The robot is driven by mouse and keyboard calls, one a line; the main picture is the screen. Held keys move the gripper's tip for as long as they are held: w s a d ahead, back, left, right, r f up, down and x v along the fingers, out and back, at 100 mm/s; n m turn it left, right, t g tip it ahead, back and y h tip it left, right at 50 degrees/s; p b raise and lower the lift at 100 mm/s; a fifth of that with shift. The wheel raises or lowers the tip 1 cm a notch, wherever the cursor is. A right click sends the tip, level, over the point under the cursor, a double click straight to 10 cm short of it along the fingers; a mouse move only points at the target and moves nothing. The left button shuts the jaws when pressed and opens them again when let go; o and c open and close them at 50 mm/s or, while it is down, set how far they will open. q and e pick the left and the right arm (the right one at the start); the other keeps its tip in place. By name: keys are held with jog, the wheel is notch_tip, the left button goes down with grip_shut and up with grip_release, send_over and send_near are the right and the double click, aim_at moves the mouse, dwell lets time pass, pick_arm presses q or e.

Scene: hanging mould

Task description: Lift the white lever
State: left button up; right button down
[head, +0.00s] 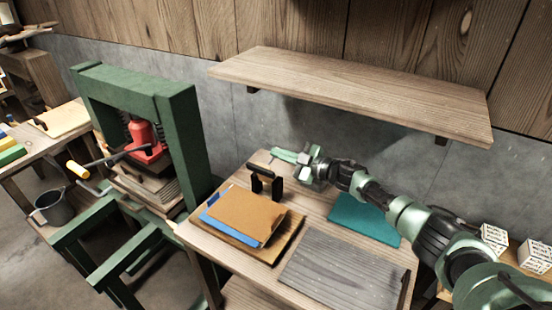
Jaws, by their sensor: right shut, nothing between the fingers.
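My left gripper is not in view.
The wooden table (228,292) carries a brown board with sheets (245,215), a black stand with a wooden handle (265,180), a teal mat (362,220) and a grey ribbed board (340,273). A wooden shelf (350,90) overhangs the table. A dark bucket (53,207) is at the left.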

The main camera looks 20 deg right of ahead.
jog(key=shift+w+d+f+b, duration=0.35)
jog(key=shift+w+d, duration=0.1)
jog(key=shift+d, duration=0.1)
dwell(0.4)
jog(key=shift+s+d, duration=0.1)
jog(key=shift+d, duration=0.05)
